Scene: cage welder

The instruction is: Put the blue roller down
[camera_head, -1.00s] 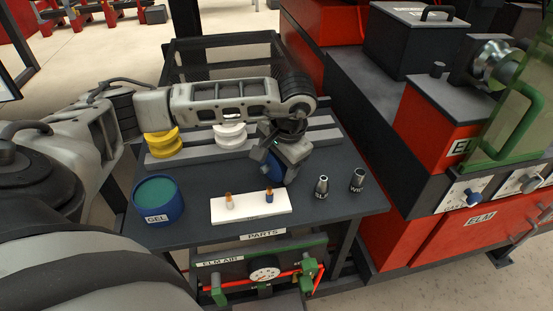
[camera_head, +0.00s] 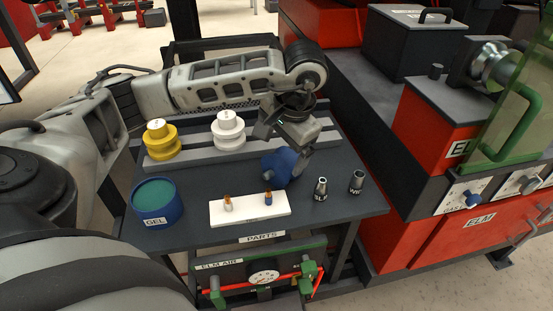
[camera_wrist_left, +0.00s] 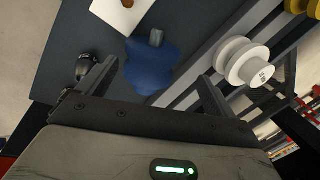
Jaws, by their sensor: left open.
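The blue roller (camera_head: 277,166) is on the dark table, in front of the grey rails, with part of it hidden behind my left gripper (camera_head: 305,158). In the left wrist view the blue roller (camera_wrist_left: 150,68) shows as a dark blue shape with a small grey stub, beyond the fingers and between their lines. My left gripper (camera_wrist_left: 155,80) is open, its two fingers spread apart with nothing held between them. In the head view it is close above and to the right of the roller; I cannot tell whether they touch. My right gripper is not in view.
A yellow roller (camera_head: 162,142) and a white roller (camera_head: 229,132) stand on the grey rails (camera_head: 190,154). In front are a blue GEL tub (camera_head: 157,208), a white plate (camera_head: 250,211) with two small tips, and two metal nozzles (camera_head: 320,190). The red welder (camera_head: 412,205) bounds the right side.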

